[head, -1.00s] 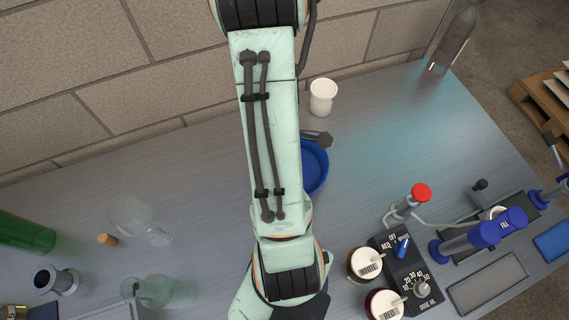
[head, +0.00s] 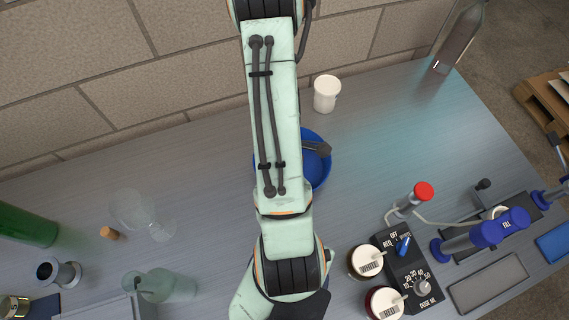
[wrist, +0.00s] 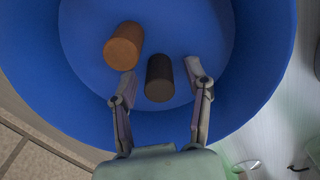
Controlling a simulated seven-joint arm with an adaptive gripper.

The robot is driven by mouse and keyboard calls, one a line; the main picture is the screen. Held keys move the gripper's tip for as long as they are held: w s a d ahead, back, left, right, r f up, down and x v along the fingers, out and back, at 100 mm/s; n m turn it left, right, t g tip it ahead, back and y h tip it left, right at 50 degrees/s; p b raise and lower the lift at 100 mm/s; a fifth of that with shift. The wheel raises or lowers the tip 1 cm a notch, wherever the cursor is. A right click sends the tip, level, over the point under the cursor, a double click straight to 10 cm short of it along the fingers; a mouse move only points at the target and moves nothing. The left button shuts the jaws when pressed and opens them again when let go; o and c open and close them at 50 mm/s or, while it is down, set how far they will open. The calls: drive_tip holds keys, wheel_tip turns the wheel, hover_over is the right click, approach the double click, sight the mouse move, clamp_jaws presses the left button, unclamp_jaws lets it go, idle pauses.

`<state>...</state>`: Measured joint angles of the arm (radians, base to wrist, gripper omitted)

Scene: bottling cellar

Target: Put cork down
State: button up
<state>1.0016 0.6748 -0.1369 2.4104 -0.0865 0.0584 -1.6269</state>
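A blue bowl (wrist: 272,75) fills most of the wrist view. An orange-brown cork (wrist: 122,46) and a dark cork-shaped piece (wrist: 159,78) lie apart inside it. My gripper (wrist: 158,80) is open over the bowl, one finger on each side of the dark piece with gaps between; I cannot tell its height above the floor. The brown cork is beyond the left fingertip. In the head view my arm covers much of the bowl (head: 322,170), and both pieces are hidden. Another tan cork (head: 110,233) lies on the table at the left.
A white cup (head: 327,94) stands behind the bowl. Clear glassware (head: 140,212), a pale green bottle (head: 165,286) and a dark green bottle (head: 28,226) are at the left. Labelled jars (head: 366,263) and a control box (head: 408,268) stand at the front right.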

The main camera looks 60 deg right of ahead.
drive_tip(key=shift+r, duration=0.1)
wheel_tip(320, 180, up, 12)
idle(0.5)
drive_tip(key=w+a+r+m, duration=0.1)
drive_tip(key=w+a+r, duration=0.5)
drive_tip(key=a, duration=0.3)
drive_tip(key=s+a+r+m, duration=0.2)
drive_tip(key=a, duration=0.5)
drive_tip(key=s+a+r+m, duration=0.1)
drive_tip(key=s+a+r, duration=0.1)
drive_tip(key=a, duration=0.6)
drive_tip(key=shift+s+r+m+y, duration=0.3)
drive_tip(key=shift+r+m+y, duration=0.1)
drive_tip(key=shift+r, duration=0.3)
